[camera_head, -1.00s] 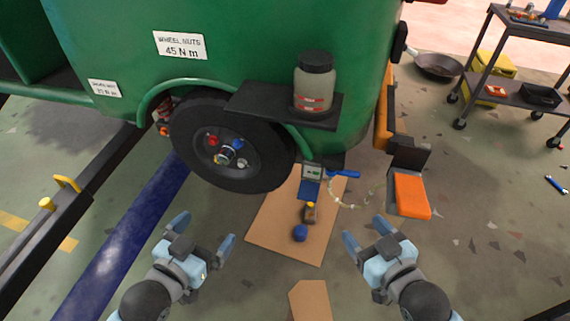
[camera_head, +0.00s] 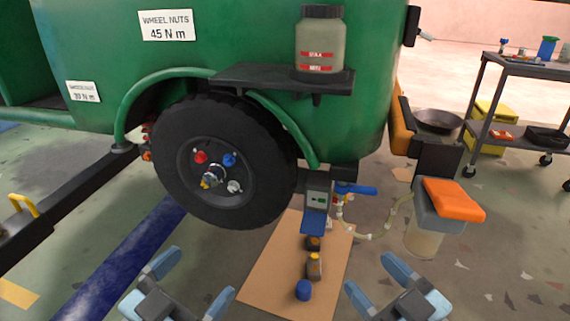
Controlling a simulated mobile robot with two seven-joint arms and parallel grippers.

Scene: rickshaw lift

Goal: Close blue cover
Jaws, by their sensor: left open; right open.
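A small grey box (camera_head: 318,195) with a green mark is mounted under the green body, right of the wheel. A blue flap (camera_head: 313,221) hangs down and outward from its lower edge, and I take this as the blue cover; it looks open. My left gripper (camera_head: 193,282) is open and empty in the lower left, below the wheel. My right gripper (camera_head: 375,278) is open and empty in the lower right, below and right of the box. Both are apart from the flap.
The wheel (camera_head: 250,150) stands left of the box. A blue lever (camera_head: 356,190) and a hose (camera_head: 398,212) are at its right, beside an orange-lidded container (camera_head: 453,198). A blue cap (camera_head: 303,290) and small bottles lie over the cardboard (camera_head: 270,282). A black shelf (camera_head: 260,78) juts out above.

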